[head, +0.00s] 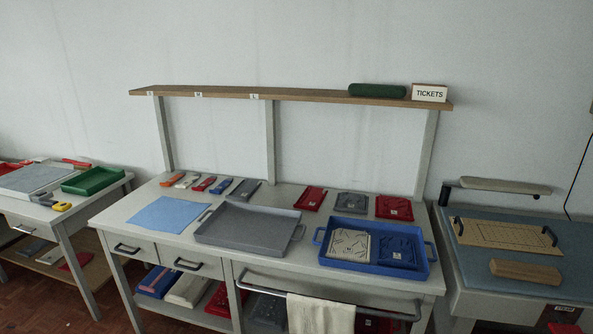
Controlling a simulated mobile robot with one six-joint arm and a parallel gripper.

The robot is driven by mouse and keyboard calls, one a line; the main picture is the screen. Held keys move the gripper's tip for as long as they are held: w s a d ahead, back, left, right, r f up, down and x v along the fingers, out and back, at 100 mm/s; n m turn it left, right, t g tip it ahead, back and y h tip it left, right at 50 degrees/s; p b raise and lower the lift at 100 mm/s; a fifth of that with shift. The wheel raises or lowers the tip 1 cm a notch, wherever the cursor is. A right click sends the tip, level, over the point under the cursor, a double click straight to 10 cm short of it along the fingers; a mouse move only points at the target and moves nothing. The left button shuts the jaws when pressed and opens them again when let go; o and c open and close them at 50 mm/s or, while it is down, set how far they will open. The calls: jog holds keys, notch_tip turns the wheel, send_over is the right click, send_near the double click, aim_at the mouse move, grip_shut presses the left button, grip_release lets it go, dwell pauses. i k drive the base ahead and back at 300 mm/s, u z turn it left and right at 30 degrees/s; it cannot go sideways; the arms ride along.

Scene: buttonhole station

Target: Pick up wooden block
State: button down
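A wooden block (526,273), light brown and long with a rounded or bevelled top, lies on the blue-grey top of the right-hand table (470,283). It sits near the front edge, in front of a flat wooden board (500,236) with black handles and apart from it. Nothing covers the block. My gripper is not in this view.
A padded arm (505,187) stands behind the board. The middle table holds a grey tray (248,226), a blue tray (374,272) with folded packs, and a blue cloth (168,214). A shelf (290,94) carries a green roll (377,90) and a TICKETS box (430,93).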

aim_at(518, 269)
jog(key=z, duration=4.25)
jog(key=i, duration=0.1)
jog(key=u, duration=2.85)
